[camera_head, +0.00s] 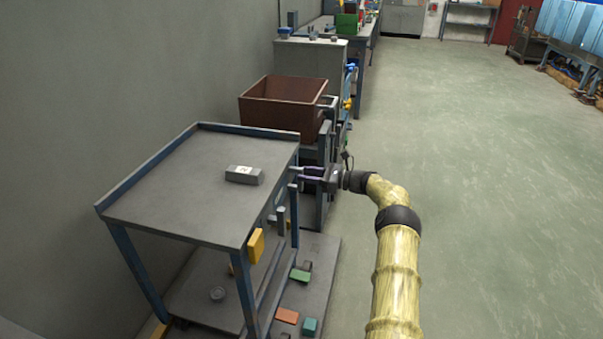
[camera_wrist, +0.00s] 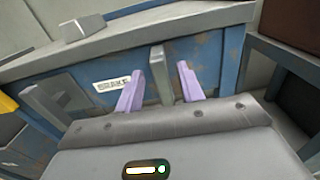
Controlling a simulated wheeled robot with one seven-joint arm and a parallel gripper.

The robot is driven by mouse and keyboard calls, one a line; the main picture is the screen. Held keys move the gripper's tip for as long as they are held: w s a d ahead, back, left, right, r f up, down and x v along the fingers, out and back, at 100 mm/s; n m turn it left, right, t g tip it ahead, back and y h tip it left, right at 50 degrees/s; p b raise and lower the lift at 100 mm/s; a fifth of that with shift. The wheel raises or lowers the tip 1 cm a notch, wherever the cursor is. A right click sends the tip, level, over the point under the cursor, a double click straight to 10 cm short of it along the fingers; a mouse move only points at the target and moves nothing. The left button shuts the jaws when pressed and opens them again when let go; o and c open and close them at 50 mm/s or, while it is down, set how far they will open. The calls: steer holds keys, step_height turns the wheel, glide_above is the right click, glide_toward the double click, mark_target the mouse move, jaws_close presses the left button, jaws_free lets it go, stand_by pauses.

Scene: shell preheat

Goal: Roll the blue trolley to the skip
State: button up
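The blue trolley (camera_head: 192,185) has a blue frame and a grey top, and stands by the wall at the left. In the wrist view its blue side (camera_wrist: 208,60) carries a label reading BRAKE (camera_wrist: 112,84). My gripper (camera_head: 300,175) is at the trolley's right edge. In the wrist view its two purple fingers (camera_wrist: 172,85) are apart, with an upright grey lever (camera_wrist: 160,72) between or just behind them. A gap shows at the right finger; firm contact cannot be seen. A brown open bin (camera_head: 283,112) stands behind the trolley; I cannot tell whether it is the skip.
A grey block (camera_head: 244,175) lies on the trolley top. Several small coloured blocks (camera_head: 287,316) lie on a low grey surface (camera_head: 322,262) below. Benches (camera_head: 362,50) line the wall farther back. The green floor (camera_head: 480,160) to the right is clear.

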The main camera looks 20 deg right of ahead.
steer(key=p+v, duration=0.1)
steer(key=v, duration=1.3)
steer(key=shift+s+d+p, duration=0.2)
steer(key=shift+d+p, duration=0.15)
steer(key=shift+a, duration=0.1)
